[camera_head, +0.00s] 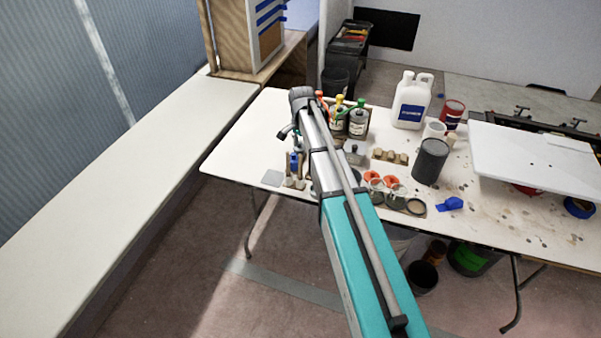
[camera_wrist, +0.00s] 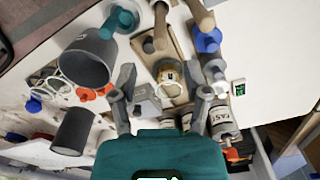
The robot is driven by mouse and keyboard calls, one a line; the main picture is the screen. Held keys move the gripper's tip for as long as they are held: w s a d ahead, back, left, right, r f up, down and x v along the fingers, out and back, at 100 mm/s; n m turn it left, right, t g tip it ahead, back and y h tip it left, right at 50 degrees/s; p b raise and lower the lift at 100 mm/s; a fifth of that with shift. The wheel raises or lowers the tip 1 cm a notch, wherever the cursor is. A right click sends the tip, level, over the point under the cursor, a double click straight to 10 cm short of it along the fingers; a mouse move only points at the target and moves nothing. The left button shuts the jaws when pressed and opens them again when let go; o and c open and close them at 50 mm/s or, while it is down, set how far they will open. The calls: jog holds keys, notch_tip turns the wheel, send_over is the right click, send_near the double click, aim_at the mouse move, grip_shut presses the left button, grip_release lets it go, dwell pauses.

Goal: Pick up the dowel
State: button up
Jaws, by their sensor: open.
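Two tan wooden sticks stand upright in a wooden rack at the left end of the work table. One stick (camera_head: 288,167) shows left of my arm in the head view, with another just right of it. In the wrist view, a pale stick (camera_wrist: 201,15) and a darker one (camera_wrist: 160,28) are at the top edge. I cannot tell for sure which is the dowel. My gripper (camera_wrist: 168,90) is open and empty, above the table and apart from the sticks. Its fingers frame a jar with a tan rim (camera_wrist: 171,88). In the head view my arm hides the fingertips.
The work table (camera_head: 240,150) holds several bottles (camera_head: 358,119), a white jug (camera_head: 411,102), a dark grey cup (camera_head: 430,161), glass jars and a white board (camera_head: 540,155). A blue item stands close to the sticks. A long white bench (camera_head: 110,190) runs along the left.

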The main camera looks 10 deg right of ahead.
aim_at(300, 155)
jog(key=shift+f, duration=0.1)
jog(key=f+b, duration=0.3)
jog(key=shift+s+a+f, duration=0.1)
jog(key=shift+s+a, duration=0.1)
jog(key=shift+a, duration=0.15)
jog(key=shift+f+b, duration=0.95)
jog(key=shift+b, duration=0.15)
grip_shut()
